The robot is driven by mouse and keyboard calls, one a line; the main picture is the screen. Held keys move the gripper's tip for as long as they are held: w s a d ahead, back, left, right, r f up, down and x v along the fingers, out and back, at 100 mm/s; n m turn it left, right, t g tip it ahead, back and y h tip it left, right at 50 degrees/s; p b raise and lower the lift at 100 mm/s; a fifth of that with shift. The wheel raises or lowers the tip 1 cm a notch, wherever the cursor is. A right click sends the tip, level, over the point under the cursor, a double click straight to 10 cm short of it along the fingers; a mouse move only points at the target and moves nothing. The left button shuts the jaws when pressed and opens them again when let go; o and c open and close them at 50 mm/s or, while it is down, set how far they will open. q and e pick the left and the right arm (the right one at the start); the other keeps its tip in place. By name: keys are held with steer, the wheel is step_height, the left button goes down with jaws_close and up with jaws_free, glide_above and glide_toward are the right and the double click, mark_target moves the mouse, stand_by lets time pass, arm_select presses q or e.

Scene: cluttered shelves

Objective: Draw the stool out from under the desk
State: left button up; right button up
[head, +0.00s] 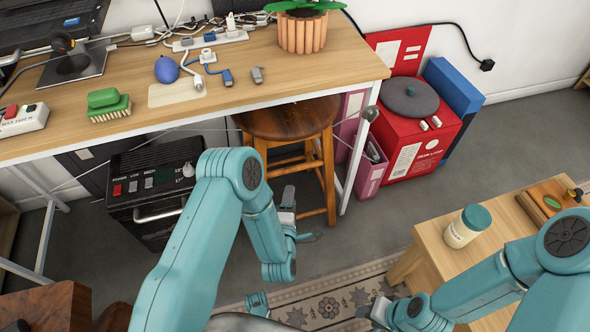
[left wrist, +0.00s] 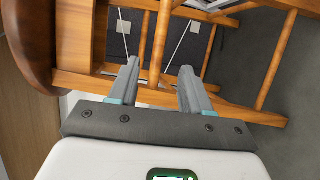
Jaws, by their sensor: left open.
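The wooden stool (head: 288,122) stands upright with its round brown seat partly under the right end of the desk (head: 235,88). Its front legs and rungs show below the seat. My left gripper (head: 309,237) is low in front of the stool; my arm hides part of the stool's left side. In the left wrist view the left gripper (left wrist: 160,68) is open, its two fingers pointing at the stool's rails (left wrist: 240,108). I see no grip on the wood; whether a finger touches it I cannot tell. My right gripper (head: 381,311) is at the bottom, its jaws unclear.
A black box-shaped appliance (head: 155,190) stands left of the stool. A pink file box (head: 372,165) and red box (head: 412,128) stand to the right. A small wooden table (head: 440,250) bears a jar (head: 467,227). A patterned rug (head: 330,302) lies on the floor in front.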

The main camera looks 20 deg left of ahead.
mark_target(294, 171)
arm_select(q)
steer(key=b+x, duration=0.1)
steer(key=x, duration=0.5)
steer(key=b+x, duration=0.2)
steer(key=x, duration=0.4)
steer(key=shift+w+a+f+b, duration=0.15)
steer(key=shift+w+f+b, duration=0.1)
steer(key=shift+b, duration=0.05)
steer(key=shift+w, duration=0.5)
steer(key=shift+c, duration=0.3)
jaws_close()
